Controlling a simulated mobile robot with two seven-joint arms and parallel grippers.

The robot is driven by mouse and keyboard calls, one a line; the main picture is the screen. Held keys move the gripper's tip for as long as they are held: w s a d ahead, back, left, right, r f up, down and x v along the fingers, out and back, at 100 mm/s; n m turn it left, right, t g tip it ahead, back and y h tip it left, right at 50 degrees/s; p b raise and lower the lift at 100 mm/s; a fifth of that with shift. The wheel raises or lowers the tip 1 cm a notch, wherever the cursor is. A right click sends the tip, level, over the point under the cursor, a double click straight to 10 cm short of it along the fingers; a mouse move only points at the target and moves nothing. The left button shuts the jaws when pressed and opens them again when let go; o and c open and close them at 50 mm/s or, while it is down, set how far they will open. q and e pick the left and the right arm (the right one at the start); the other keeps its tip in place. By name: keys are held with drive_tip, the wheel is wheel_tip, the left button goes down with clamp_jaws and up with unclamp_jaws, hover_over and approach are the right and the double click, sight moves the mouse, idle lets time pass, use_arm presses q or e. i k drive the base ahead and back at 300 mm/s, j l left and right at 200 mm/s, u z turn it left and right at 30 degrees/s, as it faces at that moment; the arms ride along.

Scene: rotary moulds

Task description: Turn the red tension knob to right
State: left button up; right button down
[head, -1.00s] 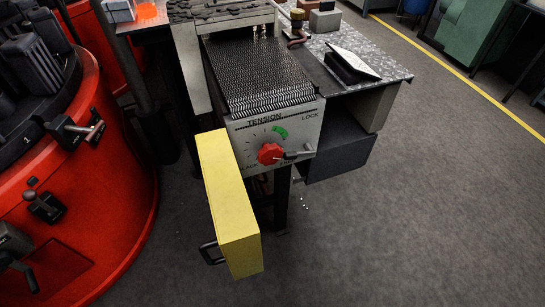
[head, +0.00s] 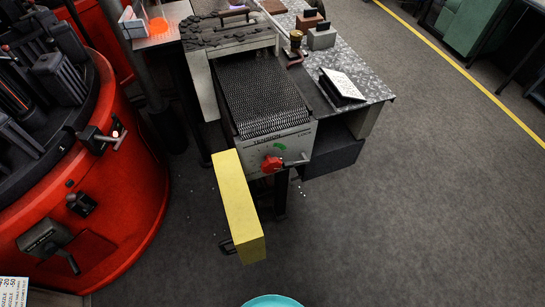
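The red tension knob (head: 271,164) sits on the grey front panel (head: 300,145) of the machine. A green arc mark is just above the knob, with the word TENSION along the panel's top edge and what reads as LOCK at its right. A lever with a pale grip (head: 297,161) sticks out just right of the knob. The knob's exact pointer direction is too small to tell. Neither of my grippers is in view.
A yellow box-like panel (head: 238,205) with a black handle juts out at the front left of the machine. The red rotary machine (head: 120,220) fills the left. A turquoise rounded thing (head: 273,300) shows at the bottom edge. The grey floor at right is open.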

sight(271, 165)
drive_tip(key=l+u, duration=0.35)
drive_tip(key=l, duration=0.45)
drive_tip(key=k+l+u, duration=0.1)
drive_tip(key=l+u, duration=0.3)
drive_tip(key=l, duration=0.45)
